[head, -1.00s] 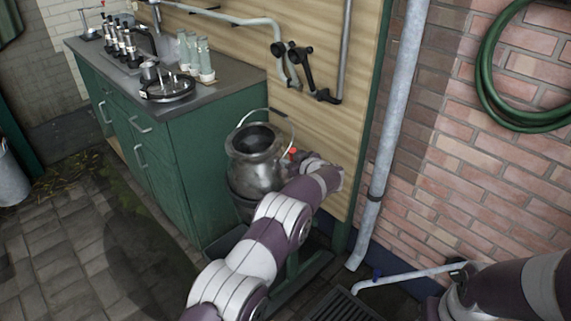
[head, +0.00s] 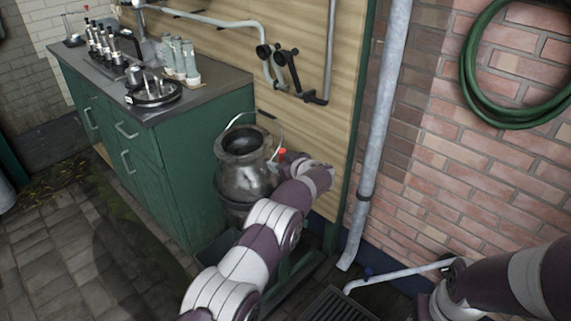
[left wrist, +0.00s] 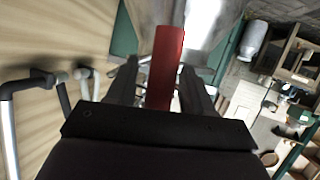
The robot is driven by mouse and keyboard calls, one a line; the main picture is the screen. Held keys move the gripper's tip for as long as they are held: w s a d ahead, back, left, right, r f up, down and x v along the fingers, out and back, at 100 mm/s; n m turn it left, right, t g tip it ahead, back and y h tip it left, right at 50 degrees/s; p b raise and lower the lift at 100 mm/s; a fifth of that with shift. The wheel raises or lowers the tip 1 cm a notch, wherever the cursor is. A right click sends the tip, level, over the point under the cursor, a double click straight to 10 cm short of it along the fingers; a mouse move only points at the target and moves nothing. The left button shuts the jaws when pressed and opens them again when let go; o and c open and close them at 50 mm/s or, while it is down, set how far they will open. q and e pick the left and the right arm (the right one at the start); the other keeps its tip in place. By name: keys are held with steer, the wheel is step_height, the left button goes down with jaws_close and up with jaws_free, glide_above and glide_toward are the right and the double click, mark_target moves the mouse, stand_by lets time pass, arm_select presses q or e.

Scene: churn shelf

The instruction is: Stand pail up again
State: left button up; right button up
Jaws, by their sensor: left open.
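The pail (head: 246,181) is a dull silver metal can with a wide dark mouth and a thin wire handle raised above it. It looks upright in the head view, beside the green cabinet and against the wooden panel. My left gripper (head: 287,157) is at the pail's right side, partly hidden behind my wrist. In the left wrist view its open fingers (left wrist: 160,78) have a red bar (left wrist: 166,60) between them. A red tip (head: 282,152) also shows by the pail; I cannot tell what it belongs to. The pail's lower part is partly hidden. My right gripper is out of view.
The green cabinet (head: 205,165) stands left of the pail, with bottles and a round metal lid (head: 153,92) on top. A grey downpipe (head: 378,130) runs down the wall to the right. A floor grate (head: 345,305) lies in front.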

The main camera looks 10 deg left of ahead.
arm_select(q)
steer(key=p+v, duration=0.1)
steer(key=v, duration=1.1)
steer(key=shift+s+d+p, duration=0.15)
steer(key=shift+d+p, duration=0.05)
steer(key=shift+p, duration=0.1)
